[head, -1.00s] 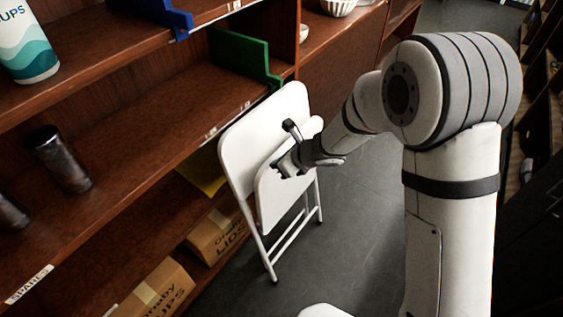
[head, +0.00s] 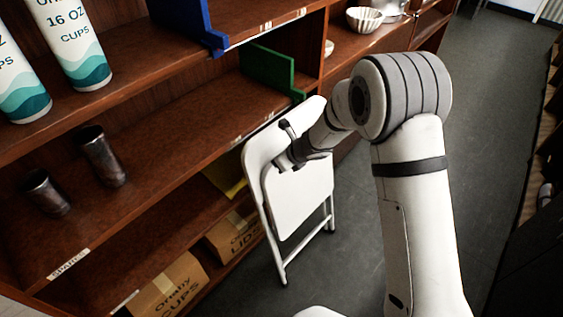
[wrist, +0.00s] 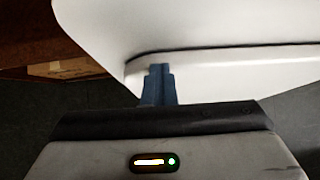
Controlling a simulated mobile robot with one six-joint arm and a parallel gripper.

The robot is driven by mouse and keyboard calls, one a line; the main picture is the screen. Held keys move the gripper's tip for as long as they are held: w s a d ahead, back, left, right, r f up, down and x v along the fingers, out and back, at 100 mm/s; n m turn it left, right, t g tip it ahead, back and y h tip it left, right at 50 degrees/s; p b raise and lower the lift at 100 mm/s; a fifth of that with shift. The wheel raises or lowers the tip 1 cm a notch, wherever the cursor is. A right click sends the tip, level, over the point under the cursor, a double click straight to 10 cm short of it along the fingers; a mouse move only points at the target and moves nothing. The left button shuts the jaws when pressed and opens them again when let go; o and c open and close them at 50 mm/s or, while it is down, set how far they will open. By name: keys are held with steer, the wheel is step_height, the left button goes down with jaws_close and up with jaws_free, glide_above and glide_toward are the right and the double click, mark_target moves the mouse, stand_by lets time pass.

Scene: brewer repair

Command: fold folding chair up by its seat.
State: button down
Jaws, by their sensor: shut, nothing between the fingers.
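The white folding chair (head: 258,152) stands upright in front of the shelf in the head view. Its white seat panel (head: 302,205) is swung up and lies close against the backrest and frame, nearly flat. My gripper (head: 282,162) is at the upper part of the seat, with the arm reaching in from the right. In the wrist view, the closed fingers (wrist: 159,70) press on or rest right by the edge of the seat (wrist: 240,72), with the backrest (wrist: 180,22) behind it. Nothing is held between them. Whether the fingers touch the seat is hard to tell.
A wooden shelf unit (head: 150,155) runs along the left, close behind the chair. It holds cups, dark metal cylinders (head: 102,157), green (head: 268,70) and blue dividers and cardboard boxes (head: 172,285). Grey floor (head: 465,130) is open to the right.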

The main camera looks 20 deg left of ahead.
steer(key=d+f+v, duration=0.1)
steer(key=v, duration=1.2)
steer(key=shift+s+d+p, duration=0.15)
steer(key=shift+s+p, duration=0.1)
steer(key=shift+p, duration=0.1)
